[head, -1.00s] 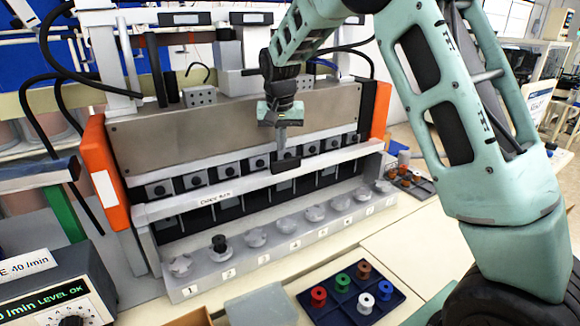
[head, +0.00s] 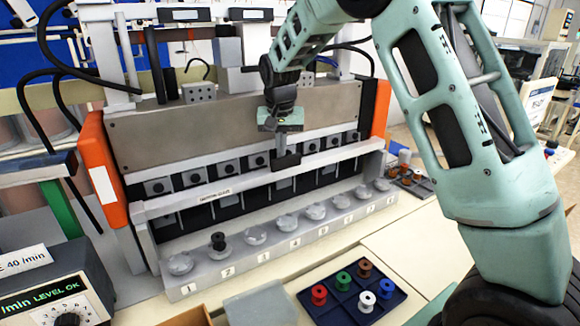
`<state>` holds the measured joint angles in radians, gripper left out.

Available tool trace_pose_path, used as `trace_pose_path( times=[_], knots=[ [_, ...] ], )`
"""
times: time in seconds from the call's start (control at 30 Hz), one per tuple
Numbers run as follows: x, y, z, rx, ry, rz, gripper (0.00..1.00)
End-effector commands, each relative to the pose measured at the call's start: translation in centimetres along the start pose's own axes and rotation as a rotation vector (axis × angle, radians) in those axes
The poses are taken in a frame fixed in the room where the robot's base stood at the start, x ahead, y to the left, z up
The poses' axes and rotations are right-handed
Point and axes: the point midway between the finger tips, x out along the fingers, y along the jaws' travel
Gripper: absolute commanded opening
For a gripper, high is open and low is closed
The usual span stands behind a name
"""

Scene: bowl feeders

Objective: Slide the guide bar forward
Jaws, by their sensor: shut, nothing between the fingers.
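The guide bar (head: 240,184) is a long pale bar with a small label. It runs across the front of the feeder machine, below the grey metal panel and above the row of numbered cups. My gripper (head: 286,162) points down at the bar, right of its middle. Its dark fingers are shut with nothing between them.
Orange end posts (head: 103,170) flank the machine. A ledge of numbered cups (head: 255,236) lies in front, with a black spool on the second. A blue tray (head: 318,317) of coloured spools sits nearer. A control box (head: 28,288) stands at lower left.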

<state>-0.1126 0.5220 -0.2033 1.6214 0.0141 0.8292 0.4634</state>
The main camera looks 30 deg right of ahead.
Motion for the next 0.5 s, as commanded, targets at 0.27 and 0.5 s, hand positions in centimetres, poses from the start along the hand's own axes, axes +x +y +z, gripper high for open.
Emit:
trace_pose_path(
  times=[0.27,0.5],
  knots=[
    [1.5,0.0,0.3,0.0,0.0,0.0,0.0],
    [2.6,0.0,0.5,0.0,0.0,0.0,0.0]
  ],
)
